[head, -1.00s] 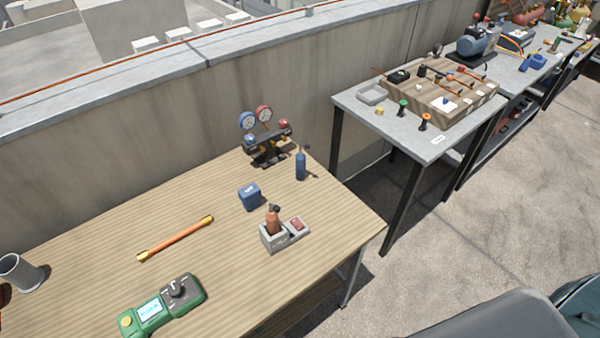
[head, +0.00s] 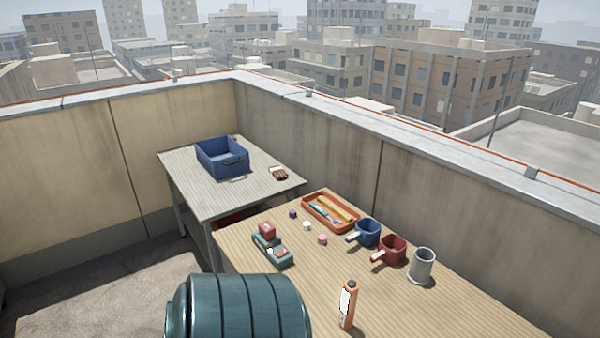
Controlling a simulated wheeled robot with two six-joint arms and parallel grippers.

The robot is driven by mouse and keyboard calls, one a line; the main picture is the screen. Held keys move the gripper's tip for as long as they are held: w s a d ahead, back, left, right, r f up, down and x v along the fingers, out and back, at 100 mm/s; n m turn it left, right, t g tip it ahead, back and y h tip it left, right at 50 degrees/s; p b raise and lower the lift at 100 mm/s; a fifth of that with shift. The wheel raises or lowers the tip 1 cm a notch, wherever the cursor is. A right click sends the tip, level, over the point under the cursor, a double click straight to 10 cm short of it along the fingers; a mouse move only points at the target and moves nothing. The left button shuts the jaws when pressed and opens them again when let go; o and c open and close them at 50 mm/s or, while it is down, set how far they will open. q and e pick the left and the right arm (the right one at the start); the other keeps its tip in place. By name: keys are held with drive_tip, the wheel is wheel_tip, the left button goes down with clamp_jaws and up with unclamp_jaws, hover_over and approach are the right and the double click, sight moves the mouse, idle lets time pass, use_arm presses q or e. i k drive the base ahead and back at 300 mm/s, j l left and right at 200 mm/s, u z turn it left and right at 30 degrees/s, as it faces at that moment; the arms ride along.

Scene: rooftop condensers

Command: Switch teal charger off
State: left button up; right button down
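The teal charger (head: 280,259) lies on the near wooden table, toward its left edge. Neither of my grippers is in view.
On the same table (head: 440,310) are small blocks, an orange tray (head: 322,215), blue (head: 368,232) and red (head: 391,249) handled containers, a grey cup (head: 421,266) and an orange tube (head: 348,305). A blue bin (head: 222,158) stands on the far table. A ribbed teal drum shape (head: 240,307) fills the lower foreground.

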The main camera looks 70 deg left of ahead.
sight(280, 253)
drive_tip(key=u, duration=2.55)
drive_tip(key=k+j, duration=0.1)
drive_tip(key=j, duration=0.25)
drive_tip(key=j+z, duration=0.15)
drive_tip(key=j, duration=0.15)
drive_tip(key=k+j, duration=0.2)
drive_tip(key=j, duration=0.15)
drive_tip(key=i+z, duration=0.05)
